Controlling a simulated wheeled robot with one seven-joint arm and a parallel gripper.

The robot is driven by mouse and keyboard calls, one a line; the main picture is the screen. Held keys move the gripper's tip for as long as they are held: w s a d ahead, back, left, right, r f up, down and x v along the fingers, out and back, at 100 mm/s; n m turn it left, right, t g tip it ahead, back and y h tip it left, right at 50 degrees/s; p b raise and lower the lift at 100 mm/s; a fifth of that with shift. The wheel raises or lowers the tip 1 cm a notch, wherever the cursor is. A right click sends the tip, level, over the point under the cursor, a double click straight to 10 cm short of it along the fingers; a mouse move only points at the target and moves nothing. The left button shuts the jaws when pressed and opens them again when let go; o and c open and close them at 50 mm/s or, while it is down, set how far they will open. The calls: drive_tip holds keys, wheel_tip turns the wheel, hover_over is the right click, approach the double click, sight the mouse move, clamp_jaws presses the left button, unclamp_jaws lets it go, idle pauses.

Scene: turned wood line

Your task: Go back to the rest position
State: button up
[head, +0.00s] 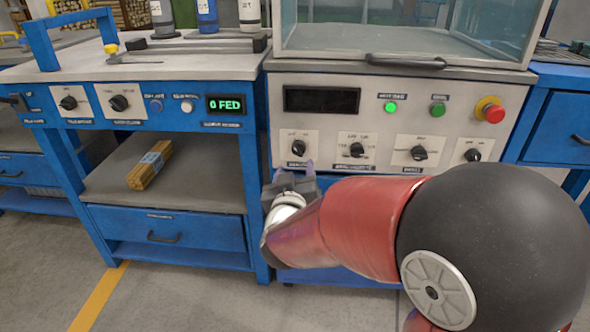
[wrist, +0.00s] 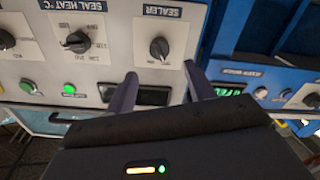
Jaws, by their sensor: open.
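My gripper (head: 294,176) is in front of the lower left part of the grey control panel (head: 380,104), just below its left black knob (head: 298,148). In the wrist view, which shows the panel upside down, my gripper's two purple fingers (wrist: 160,92) stand apart with nothing between them. Beyond the fingers is the knob labelled SEALER (wrist: 159,48); I cannot tell whether a fingertip touches the panel. My red and black arm reaches in from the right and hides the panel's lower right area.
A blue bench (head: 172,255) on the left carries a "0 FED" display (head: 227,104) and a wooden bundle (head: 150,165) on its shelf. A glass-walled box (head: 400,30) stands above the panel, with a red stop button (head: 490,110) at right. Open floor lies at the lower left.

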drive_tip(key=s+d+m+g+p, duration=0.1)
drive_tip(key=s+d+g, duration=0.5)
drive_tip(key=s+d, duration=0.3)
drive_tip(key=s+d+m+g+p, duration=0.2)
drive_tip(key=s+d+g, duration=0.4)
drive_tip(key=s, duration=1.2)
drive_tip(key=d, duration=0.3)
drive_tip(key=shift+d+r+y, duration=0.2)
drive_tip(key=shift+y, duration=0.1)
